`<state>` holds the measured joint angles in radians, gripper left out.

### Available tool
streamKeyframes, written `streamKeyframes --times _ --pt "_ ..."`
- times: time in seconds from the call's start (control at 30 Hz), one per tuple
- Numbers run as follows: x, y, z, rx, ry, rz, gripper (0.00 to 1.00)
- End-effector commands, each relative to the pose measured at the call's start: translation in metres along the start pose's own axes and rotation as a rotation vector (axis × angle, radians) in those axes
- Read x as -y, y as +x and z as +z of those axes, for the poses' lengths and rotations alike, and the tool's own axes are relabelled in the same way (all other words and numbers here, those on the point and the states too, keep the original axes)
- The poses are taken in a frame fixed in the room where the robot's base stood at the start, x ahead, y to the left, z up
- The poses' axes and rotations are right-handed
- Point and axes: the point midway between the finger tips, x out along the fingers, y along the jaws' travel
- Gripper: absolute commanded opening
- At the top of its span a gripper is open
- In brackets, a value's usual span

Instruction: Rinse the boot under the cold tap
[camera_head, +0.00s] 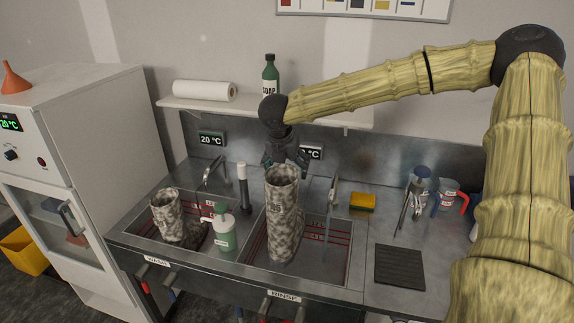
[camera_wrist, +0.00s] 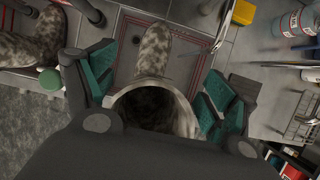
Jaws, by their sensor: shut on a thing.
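A mottled grey-and-white boot (camera_head: 284,215) is upright over the basin labelled RINSE (camera_head: 340,270). My gripper (camera_head: 285,162) is shut on the top of its shaft. In the wrist view the boot's toe (camera_wrist: 168,52) points away, and the teal fingers of my gripper (camera_wrist: 160,90) sit on either side of the shaft opening. A tap (camera_head: 332,190) stands just right of the boot, with a faint streak below its spout. I cannot tell whether the sole touches the basin floor. One display reads 20 °C (camera_head: 211,139); the other (camera_head: 312,153) is partly hidden by my gripper.
A similar boot (camera_head: 170,218) stands in the WASH basin (camera_head: 140,225), with a green pump bottle (camera_head: 224,232) between the basins. A yellow sponge (camera_head: 362,202), a dark mat (camera_head: 399,266) and a red-handled jug (camera_head: 448,196) are on the right counter. A soap bottle (camera_head: 270,75) stands on the shelf.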

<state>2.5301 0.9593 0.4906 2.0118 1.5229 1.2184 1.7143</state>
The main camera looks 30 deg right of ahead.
Motion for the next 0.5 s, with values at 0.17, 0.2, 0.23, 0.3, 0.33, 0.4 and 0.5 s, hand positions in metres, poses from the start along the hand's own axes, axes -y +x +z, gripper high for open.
streamKeyframes --times 0.17,0.2,0.23,0.3,0.33,0.4,0.5 --pt "0.0 0.012 -0.005 0.002 0.0 0.0 0.14" --pt "0.0 0.015 -0.006 0.002 0.0 0.0 0.14" --pt "0.0 0.017 -0.007 0.002 0.0 0.0 0.14" --pt "0.0 0.021 -0.008 0.002 0.0 0.0 0.14" --pt "0.0 0.023 -0.009 0.002 0.0 0.0 0.14" --pt "0.0 0.027 -0.011 0.002 0.0 0.001 0.14" --pt "-0.001 0.033 -0.014 0.002 0.001 0.001 0.14"
